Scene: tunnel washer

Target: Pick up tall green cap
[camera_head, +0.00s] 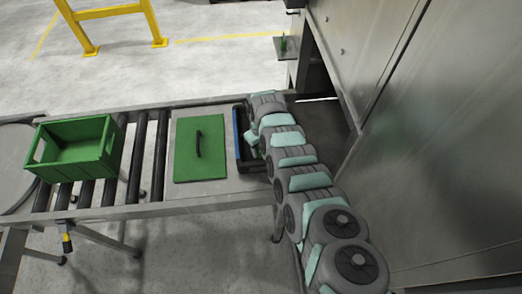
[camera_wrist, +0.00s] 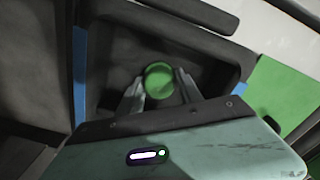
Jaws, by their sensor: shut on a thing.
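The green cap (camera_wrist: 159,82) shows in the wrist view as a round green top between the two fingers of my gripper (camera_wrist: 161,92). My gripper is shut on it, with one finger on each side. Its height cannot be told from above. The cap is over or inside a dark tray with blue edges (camera_wrist: 80,60); whether it touches the tray floor is unclear. In the head view my arm reaches down to this blue-edged tray (camera_head: 238,135) and hides the gripper and the cap.
A green lid with a dark handle (camera_head: 188,165) lies left of the tray. A green crate (camera_head: 108,150) stands on the rollers (camera_head: 160,150) further left. A metal machine wall (camera_head: 450,150) rises close on the right. A small shelf (camera_head: 287,47) juts out at the back.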

